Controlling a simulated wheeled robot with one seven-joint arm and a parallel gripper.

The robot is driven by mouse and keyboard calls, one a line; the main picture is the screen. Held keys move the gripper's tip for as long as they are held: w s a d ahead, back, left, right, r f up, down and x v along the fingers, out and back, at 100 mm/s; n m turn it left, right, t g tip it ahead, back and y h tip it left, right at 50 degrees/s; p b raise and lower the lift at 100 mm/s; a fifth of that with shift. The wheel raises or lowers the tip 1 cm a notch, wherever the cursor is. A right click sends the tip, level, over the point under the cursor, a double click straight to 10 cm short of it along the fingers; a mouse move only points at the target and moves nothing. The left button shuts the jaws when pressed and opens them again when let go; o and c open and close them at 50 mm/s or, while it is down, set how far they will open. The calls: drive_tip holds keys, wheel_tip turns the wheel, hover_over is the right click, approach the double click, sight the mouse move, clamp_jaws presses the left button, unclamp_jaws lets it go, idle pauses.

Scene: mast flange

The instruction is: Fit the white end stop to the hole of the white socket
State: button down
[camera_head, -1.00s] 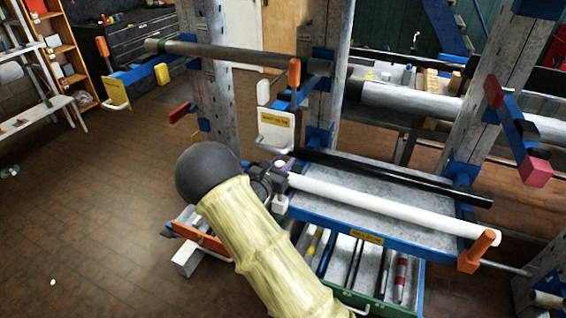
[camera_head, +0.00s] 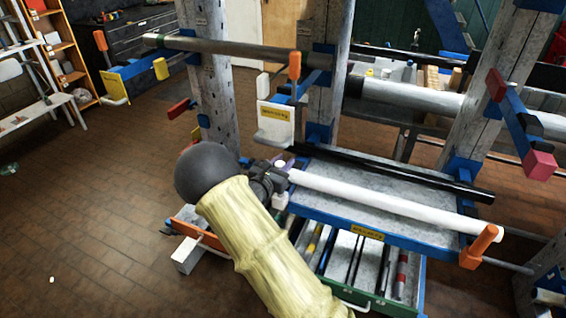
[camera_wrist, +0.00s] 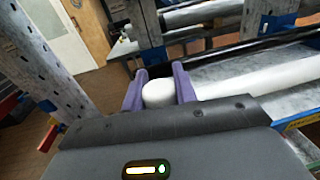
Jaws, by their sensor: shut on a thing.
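My gripper (camera_wrist: 160,90) has purple fingers and is shut on a short white rounded piece, the white end stop (camera_wrist: 158,93). In the head view my gripper (camera_head: 286,164) is at the near left end of a long white tube (camera_head: 390,201), with only a small bit of the end stop showing. The tube lies along a grey tray and looks like the white socket. It also shows in the wrist view (camera_wrist: 255,76), to the right of the end stop. No hole is visible, and I cannot tell whether stop and tube touch.
The grey tray with a blue rim (camera_head: 330,222) lies under the tube. A black bar (camera_head: 400,175) runs behind it. An orange post (camera_head: 478,246) stands at the tray's right end. A white bracket with a yellow label (camera_head: 275,124) stands just beyond my gripper. Open floor lies to the left.

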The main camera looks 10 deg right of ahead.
drive_tip(key=shift+f+b, duration=0.7)
drive_tip(key=shift+f, duration=0.35)
drive_tip(key=c, duration=1)
unclamp_jaws()
drive_tip(key=b+v, duration=0.1)
drive_tip(key=v, duration=1.6)
drive_tip(key=shift+a+b, duration=0.2)
drive_tip(key=shift+b, duration=0.1)
